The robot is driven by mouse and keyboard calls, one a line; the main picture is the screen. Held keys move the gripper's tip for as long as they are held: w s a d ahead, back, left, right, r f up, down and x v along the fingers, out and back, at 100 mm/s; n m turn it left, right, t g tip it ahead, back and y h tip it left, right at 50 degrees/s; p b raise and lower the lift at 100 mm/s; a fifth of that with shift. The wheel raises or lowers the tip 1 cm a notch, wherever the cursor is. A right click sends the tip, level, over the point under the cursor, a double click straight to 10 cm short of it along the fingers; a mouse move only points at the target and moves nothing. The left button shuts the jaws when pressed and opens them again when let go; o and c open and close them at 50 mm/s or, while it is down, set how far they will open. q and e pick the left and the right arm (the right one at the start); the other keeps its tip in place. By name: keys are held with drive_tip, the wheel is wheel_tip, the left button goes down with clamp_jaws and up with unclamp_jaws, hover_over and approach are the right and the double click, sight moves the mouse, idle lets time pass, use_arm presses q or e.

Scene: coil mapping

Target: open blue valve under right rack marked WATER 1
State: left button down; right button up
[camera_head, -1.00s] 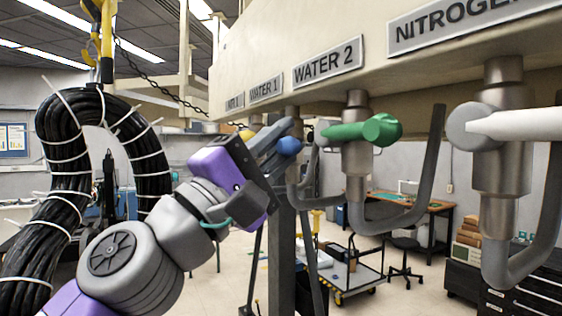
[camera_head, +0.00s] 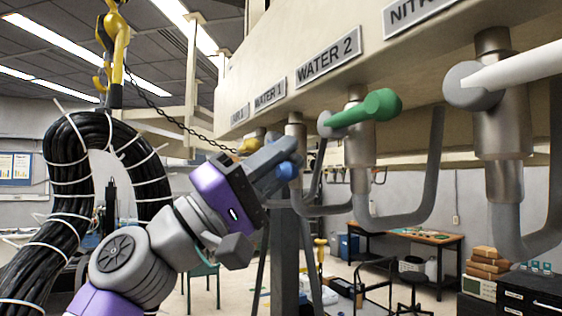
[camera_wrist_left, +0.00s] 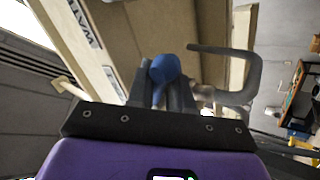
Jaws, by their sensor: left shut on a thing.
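The blue valve handle (camera_head: 286,169) is under the rack below the WATER 1 label (camera_head: 270,96); its rounded end shows past the fingertips. My left gripper (camera_head: 280,158) reaches up from the lower left and is shut on this handle. In the left wrist view the blue handle (camera_wrist_left: 164,69) sits between the two dark fingers (camera_wrist_left: 163,92). The rest of the handle and most of the valve body are hidden by the gripper. My right gripper is not in view.
A green valve handle (camera_head: 366,108) under WATER 2 (camera_head: 328,60) and a white one (camera_head: 520,70) stand to the right. A yellow handle (camera_head: 250,146) is just behind my gripper. A black cable coil (camera_head: 70,190) hangs from a yellow hook (camera_head: 115,40) at left.

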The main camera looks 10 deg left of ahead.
use_arm(q)
drive_tip(key=c, duration=1.1)
unclamp_jaws()
drive_tip(key=shift+d, duration=0.1)
drive_tip(key=b+v, duration=0.4)
drive_tip(key=v, duration=0.3)
drive_tip(key=shift+s+f+b, duration=0.15)
drive_tip(key=shift+f+b, duration=0.05)
drive_tip(key=shift+b, duration=0.2)
